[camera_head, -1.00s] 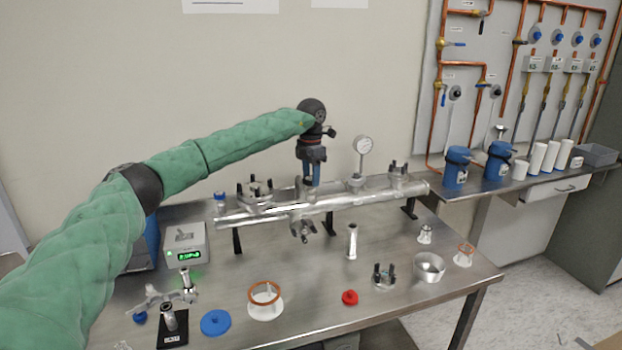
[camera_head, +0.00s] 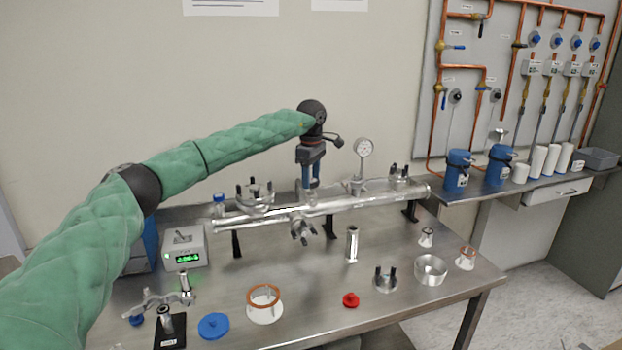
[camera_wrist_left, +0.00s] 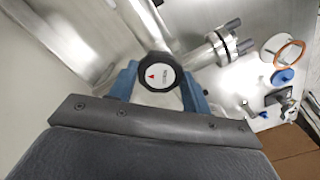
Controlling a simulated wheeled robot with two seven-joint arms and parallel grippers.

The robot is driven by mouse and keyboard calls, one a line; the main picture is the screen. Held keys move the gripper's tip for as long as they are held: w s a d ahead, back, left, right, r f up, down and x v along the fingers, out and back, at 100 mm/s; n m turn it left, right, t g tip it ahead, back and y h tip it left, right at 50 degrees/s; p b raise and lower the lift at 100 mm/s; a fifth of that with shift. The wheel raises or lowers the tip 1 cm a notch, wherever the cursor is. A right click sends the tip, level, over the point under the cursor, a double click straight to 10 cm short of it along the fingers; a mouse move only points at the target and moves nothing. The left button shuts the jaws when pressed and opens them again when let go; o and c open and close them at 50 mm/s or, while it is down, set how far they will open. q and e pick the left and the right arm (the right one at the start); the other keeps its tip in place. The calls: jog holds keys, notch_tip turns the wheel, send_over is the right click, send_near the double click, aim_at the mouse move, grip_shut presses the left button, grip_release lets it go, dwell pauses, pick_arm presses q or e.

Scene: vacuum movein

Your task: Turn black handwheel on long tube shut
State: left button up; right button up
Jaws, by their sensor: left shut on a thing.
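The long tube (camera_head: 345,203) lies level on stands along the back of the steel table. My left gripper (camera_head: 311,185) points down at the middle of the tube from above. In the left wrist view the black handwheel (camera_wrist_left: 145,68), with a white cap and a red mark on its top, sits between the two blue fingers of my left gripper (camera_wrist_left: 157,82). The gripper is shut on the handwheel. In the head view the fingers hide most of the wheel. My right gripper is not in view.
A round gauge (camera_head: 363,147) stands on the tube right of my gripper. Clamped flanges (camera_head: 255,198) stand to its left. Loose parts, such as a red cap (camera_head: 350,300) and a blue disc (camera_head: 213,326), lie on the table front. The wall is close behind.

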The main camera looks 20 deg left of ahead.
pick_arm(q)
jog(key=m, duration=0.4)
jog(key=shift+w+r+m, duration=0.1)
jog(key=shift+r+m, duration=0.1)
jog(key=shift+m, duration=0.1)
jog(key=m, duration=0.5)
jog(key=shift+m, duration=0.9)
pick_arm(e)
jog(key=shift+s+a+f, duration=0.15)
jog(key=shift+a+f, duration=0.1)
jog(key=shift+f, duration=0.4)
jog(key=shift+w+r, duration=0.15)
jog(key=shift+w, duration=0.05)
pick_arm(q)
jog(key=o, duration=0.8)
jog(key=shift+o, duration=0.8)
jog(key=shift+f, duration=0.15)
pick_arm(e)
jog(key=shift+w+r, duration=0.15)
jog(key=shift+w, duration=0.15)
pick_arm(q)
jog(key=shift+b, duration=0.3)
